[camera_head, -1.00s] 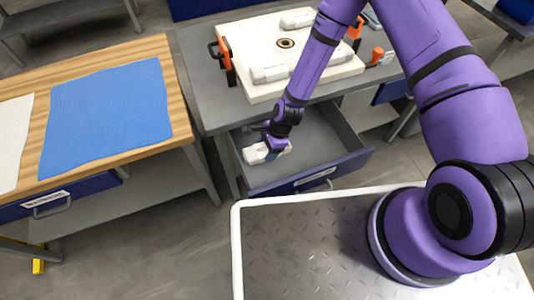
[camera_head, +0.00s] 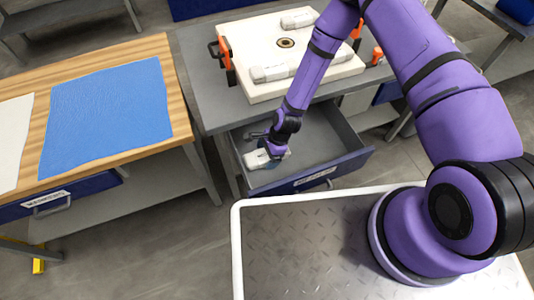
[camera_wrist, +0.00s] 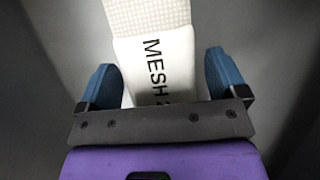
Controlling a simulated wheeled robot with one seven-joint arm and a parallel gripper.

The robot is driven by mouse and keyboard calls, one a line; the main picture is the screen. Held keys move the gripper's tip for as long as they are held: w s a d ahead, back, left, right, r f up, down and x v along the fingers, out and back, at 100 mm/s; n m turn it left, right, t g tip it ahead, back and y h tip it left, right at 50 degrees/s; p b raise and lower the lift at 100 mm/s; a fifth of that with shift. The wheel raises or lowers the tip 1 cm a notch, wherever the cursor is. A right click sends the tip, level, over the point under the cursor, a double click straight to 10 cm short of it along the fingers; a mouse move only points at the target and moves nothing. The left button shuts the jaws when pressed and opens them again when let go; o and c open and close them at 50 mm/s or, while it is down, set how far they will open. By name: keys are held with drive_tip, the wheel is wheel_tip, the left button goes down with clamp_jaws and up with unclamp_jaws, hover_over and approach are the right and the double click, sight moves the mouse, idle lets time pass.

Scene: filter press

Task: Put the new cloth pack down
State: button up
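The white cloth pack (camera_head: 258,159) lies in the open drawer (camera_head: 330,152) of the grey bench, near the drawer's front left. In the wrist view the pack (camera_wrist: 165,65) shows a label reading "MESH" and a textured pale part beyond it. My gripper (camera_wrist: 162,62) has its blue fingers spread on either side of the pack. A gap shows at the right finger, and the left finger is close to the pack's edge. In the head view my gripper (camera_head: 272,155) is low over the pack and hides part of it.
A white filter plate (camera_head: 255,40) with a round hole and orange-black clamps (camera_head: 223,62) sits on the grey bench. White rolls (camera_head: 268,73) lie on the plate. A blue cloth (camera_head: 105,115) lies on the wooden bench (camera_head: 165,60) at left. The drawer's right side is clear.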

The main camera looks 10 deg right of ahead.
drive_tip(key=shift+r, duration=0.1)
drive_tip(key=w+d+r+n+t+h, duration=0.1)
drive_tip(key=d+r+n, duration=0.35)
drive_tip(key=r, duration=1.05)
drive_tip(key=w+d+r+n+t+h, duration=0.15)
drive_tip(key=d+r, duration=0.55)
drive_tip(key=r, duration=0.7)
drive_tip(key=w+d+r+n+t, duration=0.15)
drive_tip(key=d+r, duration=0.35)
drive_tip(key=r, duration=1)
drive_tip(key=s+d+r+n+t+h, duration=0.1)
drive_tip(key=s+d+r+n, duration=0.2)
drive_tip(key=s+r, duration=0.7)
drive_tip(key=s+d+r+n+t, duration=0.1)
drive_tip(key=s+d+r+n, duration=0.3)
drive_tip(key=s+r, duration=0.6)
drive_tip(key=shift+s+d+r+h, duration=0.25)
drive_tip(key=shift+s+d+h, duration=0.1)
drive_tip(key=shift+s+d, duration=0.65)
